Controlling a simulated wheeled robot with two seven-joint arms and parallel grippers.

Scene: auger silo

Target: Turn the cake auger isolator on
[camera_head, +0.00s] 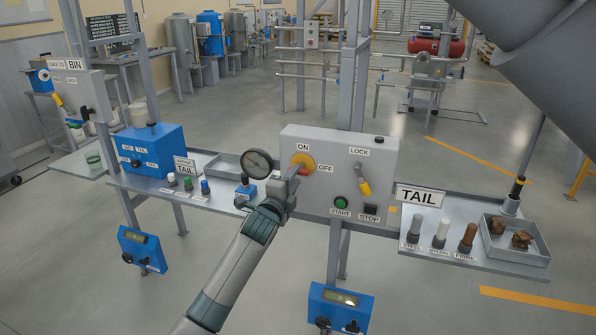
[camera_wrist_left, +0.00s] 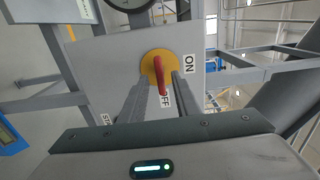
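A grey control box (camera_head: 325,195) stands in the middle of the head view. On its face is a rotary isolator (camera_head: 301,163) with a yellow disc and a red handle. ON is printed above it and OFF to its right; the handle points towards OFF. It also shows in the left wrist view (camera_wrist_left: 159,72). My left gripper (camera_head: 290,178) is just in front of it, hiding its lower left. In the wrist view, the left gripper's fingers (camera_wrist_left: 160,98) are apart, one on each side of the handle's line. Contact cannot be told. My right gripper is out of view.
The box also carries a yellow-handled LOCK lever (camera_head: 363,182), a green START button (camera_head: 341,202) and a STOP button (camera_head: 370,209). A gauge (camera_head: 258,163) sits close left of the isolator. A shelf (camera_head: 470,262) with rods and a tray lies right.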

